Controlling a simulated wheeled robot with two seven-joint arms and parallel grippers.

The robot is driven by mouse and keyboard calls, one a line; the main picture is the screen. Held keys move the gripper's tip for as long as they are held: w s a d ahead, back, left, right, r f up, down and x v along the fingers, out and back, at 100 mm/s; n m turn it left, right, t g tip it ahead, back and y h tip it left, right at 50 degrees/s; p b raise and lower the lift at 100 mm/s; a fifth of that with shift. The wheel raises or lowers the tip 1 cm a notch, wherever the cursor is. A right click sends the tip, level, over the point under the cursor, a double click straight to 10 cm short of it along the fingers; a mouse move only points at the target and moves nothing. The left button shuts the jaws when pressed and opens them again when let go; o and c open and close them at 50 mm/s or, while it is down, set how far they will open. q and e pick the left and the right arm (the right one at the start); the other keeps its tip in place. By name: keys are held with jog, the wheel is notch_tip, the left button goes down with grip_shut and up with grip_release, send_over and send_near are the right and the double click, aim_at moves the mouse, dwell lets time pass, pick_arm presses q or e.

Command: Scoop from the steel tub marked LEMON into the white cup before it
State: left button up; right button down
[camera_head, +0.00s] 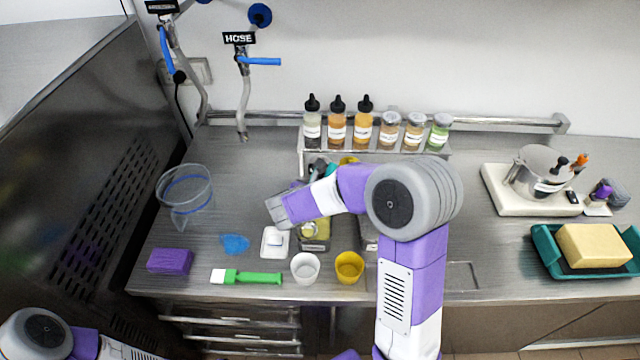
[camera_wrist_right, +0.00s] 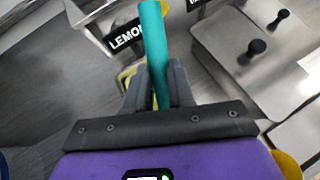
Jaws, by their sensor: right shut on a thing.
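My right gripper (camera_wrist_right: 158,85) is shut on a teal handle (camera_wrist_right: 154,40), seen close up in the right wrist view. The working end of this scoop is hidden. A steel tub (camera_wrist_right: 97,12) with a black LEMON label (camera_wrist_right: 125,38) stands just beyond the fingers. In the head view my right arm reaches over the tubs and covers much of them. A steel tub with yellow contents (camera_head: 312,232) shows below the forearm; its label is hidden there. The white cup (camera_head: 305,268) stands upright before it, looking empty. My left gripper is outside the frames.
A yellow cup (camera_head: 349,267) stands right of the white cup. A white scale-like plate (camera_head: 275,242), a green-handled brush (camera_head: 246,277), a purple block (camera_head: 170,261) and a blue cloth-like piece (camera_head: 235,243) lie to the left. Lidded steel tubs (camera_wrist_right: 285,60) stand beside the LEMON tub.

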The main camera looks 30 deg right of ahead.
aim_at(331, 168)
jog(key=shift+w+d+g+p, duration=0.15)
jog(key=shift+d+g+p, duration=0.15)
jog(key=shift+p, duration=0.25)
jog(key=shift+y, duration=0.4)
jog(key=shift+w+d+r+p, duration=0.15)
jog(key=shift+r+p, duration=0.35)
jog(key=shift+r, duration=0.05)
jog(key=shift+w+d+r+p, duration=0.1)
jog(key=shift+d+r+p, duration=0.1)
jog(key=shift+r+p, duration=0.35)
jog(key=shift+w+d+r+p, duration=0.15)
jog(key=shift+r+p, duration=0.35)
jog(key=shift+r, duration=0.05)
jog(key=shift+d+r+p, duration=0.1)
jog(key=shift+r+p, duration=0.05)
jog(key=shift+p, duration=0.15)
jog(key=y+p, duration=0.1)
jog(key=p, duration=0.2)
jog(key=w+d+g+p, duration=0.1)
jog(key=p, duration=0.3)
jog(key=shift+w+d+r+g+y+p, duration=0.1)
jog(key=shift+d+r+g+y+p, duration=0.1)
jog(key=shift+d+g+y+p, duration=0.15)
jog(key=d+y+p, duration=0.1)
jog(key=p, duration=0.4)
jog(key=shift+w+g+p, duration=0.25)
jog(key=shift+w+p, duration=0.1)
jog(key=shift+y, duration=0.25)
jog(key=shift+a, duration=0.1)
